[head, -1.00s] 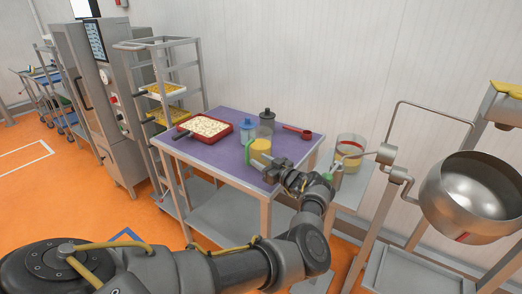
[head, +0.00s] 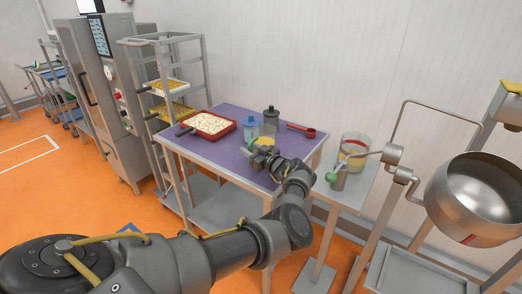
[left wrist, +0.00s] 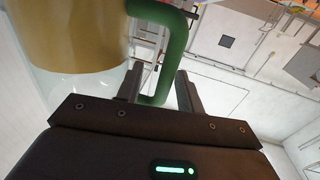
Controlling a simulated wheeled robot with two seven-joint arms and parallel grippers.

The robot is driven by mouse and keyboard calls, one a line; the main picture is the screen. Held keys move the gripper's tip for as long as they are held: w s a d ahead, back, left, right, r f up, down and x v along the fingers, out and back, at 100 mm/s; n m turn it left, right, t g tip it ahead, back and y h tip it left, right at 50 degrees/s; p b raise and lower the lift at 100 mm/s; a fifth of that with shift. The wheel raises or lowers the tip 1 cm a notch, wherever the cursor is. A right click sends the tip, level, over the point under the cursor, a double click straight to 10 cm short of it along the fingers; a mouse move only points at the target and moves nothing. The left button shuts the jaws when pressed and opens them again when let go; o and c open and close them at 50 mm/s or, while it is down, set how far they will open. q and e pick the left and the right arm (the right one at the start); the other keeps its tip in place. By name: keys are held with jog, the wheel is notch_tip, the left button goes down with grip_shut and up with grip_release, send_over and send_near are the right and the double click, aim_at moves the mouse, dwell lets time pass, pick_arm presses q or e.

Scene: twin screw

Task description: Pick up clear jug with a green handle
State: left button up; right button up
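The clear jug (head: 264,141) with yellow contents stands on the purple-topped table (head: 222,154), partly hidden by my left gripper (head: 258,160). In the left wrist view the jug (left wrist: 70,35) fills the upper left, and its green handle (left wrist: 174,55) comes down between my fingertips (left wrist: 160,88). My left fingers are open, one on each side of the handle, with gaps visible. The head view hides most of the handle. My right gripper is not in view.
A blue-lidded clear container (head: 250,129), a dark-lidded container (head: 271,119), a red scoop (head: 302,130) and a red tray (head: 208,126) of pale pieces share the tabletop. A side table with another container (head: 353,150) and a steel bowl (head: 480,197) stand at right.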

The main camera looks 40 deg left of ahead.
pick_arm(q)
jog(key=shift+s+r, duration=0.15)
jog(key=shift+s, duration=0.05)
jog(key=shift+c, duration=0.9)
jog(key=shift+a, duration=0.1)
grip_shut()
dwell(0.3)
